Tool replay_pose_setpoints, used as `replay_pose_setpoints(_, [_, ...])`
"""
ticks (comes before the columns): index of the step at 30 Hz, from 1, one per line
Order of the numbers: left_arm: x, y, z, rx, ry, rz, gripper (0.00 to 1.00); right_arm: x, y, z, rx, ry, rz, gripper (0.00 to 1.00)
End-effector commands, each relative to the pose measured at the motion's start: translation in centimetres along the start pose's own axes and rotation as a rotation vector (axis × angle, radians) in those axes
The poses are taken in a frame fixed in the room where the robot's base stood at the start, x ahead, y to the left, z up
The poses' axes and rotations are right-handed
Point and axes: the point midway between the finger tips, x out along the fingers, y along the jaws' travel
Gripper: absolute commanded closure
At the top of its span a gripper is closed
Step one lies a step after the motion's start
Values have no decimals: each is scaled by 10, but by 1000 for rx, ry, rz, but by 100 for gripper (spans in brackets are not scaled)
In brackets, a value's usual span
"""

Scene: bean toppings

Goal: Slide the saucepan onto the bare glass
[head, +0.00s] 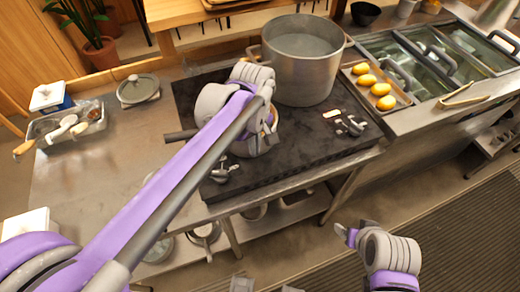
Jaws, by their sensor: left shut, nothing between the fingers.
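The saucepan (262,147) sits on the dark cooktop (325,150), mostly hidden behind my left arm. Its dark handle (180,135) sticks out to the left, and a little orange shows inside. My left gripper (245,97) is over the saucepan, shut with nothing in it; its fingertips are hidden, so I cannot tell whether they touch the pan. Bare dark surface shows at the front and right of the cooktop. My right gripper (345,233) is low at the lower right, off the counter, and its opening is unclear.
A large stockpot (303,65) stands at the cooktop's back right. Small metal pieces lie on the front left (222,172) and right (350,125). A tray of yellow items (378,88) is right. A lidded pot (138,90) and utensil bin (70,125) stand left.

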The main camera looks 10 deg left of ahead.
Motion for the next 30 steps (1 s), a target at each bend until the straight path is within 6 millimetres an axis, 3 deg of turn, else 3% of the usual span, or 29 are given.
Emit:
replay_pose_setpoints(13, [0,0,-6,0,-1,0,100,0,0,0,0,0,0,18])
replay_pose_setpoints(16, [0,0,-17,-4,0,0,100,-1,0,-1,0,1,0,18])
replay_pose_setpoints(30, [-2,0,-153,-7,2,0,100,-13,0,-12,0,9,0,18])
